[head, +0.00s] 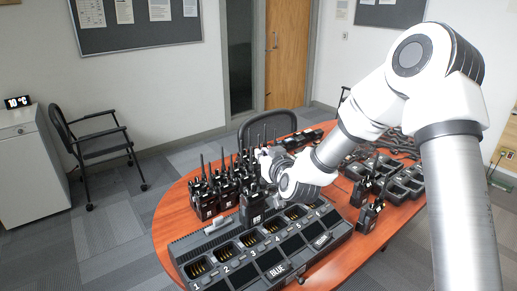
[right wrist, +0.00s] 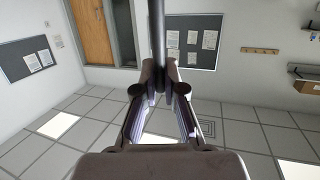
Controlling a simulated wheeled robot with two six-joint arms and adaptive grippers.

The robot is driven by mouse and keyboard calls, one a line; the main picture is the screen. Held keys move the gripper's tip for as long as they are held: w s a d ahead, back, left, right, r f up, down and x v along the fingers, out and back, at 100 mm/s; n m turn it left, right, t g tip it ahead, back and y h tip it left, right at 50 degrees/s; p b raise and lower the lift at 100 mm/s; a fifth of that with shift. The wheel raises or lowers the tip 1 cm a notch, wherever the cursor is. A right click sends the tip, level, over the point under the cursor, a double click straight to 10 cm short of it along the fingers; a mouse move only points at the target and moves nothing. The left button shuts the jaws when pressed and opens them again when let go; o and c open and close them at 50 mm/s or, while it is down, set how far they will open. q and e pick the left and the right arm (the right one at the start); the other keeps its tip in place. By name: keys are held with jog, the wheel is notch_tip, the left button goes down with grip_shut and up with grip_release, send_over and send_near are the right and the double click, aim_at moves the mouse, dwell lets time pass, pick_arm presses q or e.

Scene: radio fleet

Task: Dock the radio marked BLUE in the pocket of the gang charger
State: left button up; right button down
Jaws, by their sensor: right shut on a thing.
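The gang charger (head: 346,231) lies along the front of the table, with a row of numbered pockets. The pockets that show look empty. A label reading BLUE (head: 278,270) is on its front. My right gripper (head: 266,160) is above the charger's back edge, shut on a black radio (head: 252,207). The radio hangs upright behind the middle pockets, its small white marking too small to read. In the right wrist view a dark rod (right wrist: 158,35), apparently its antenna, rises between the fingertips (right wrist: 160,82). I cannot tell if the radio touches the charger. My left gripper is not in view.
Several upright radios (head: 205,198) crowd the table's left side behind the charger. More radios (head: 370,214) and black charger trays (head: 405,187) stand at the right. A chair (head: 93,140) and white cabinet (head: 30,170) are away at the left.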

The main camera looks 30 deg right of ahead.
aim_at(264, 186)
jog(key=shift+s+r, duration=0.3)
jog(key=shift+f+y, duration=0.15)
jog(key=shift+y, duration=0.15)
notch_tip(264, 186, down, 6)
jog(key=b, duration=0.4)
jog(key=shift+f+b, duration=1.95)
jog(key=shift+f, duration=0.15)
dwell(1.1)
jog(key=c, duration=1.2)
grip_release()
jog(key=shift+a, duration=0.1)
jog(key=v, duration=0.7)
jog(key=shift+s, duration=0.25)
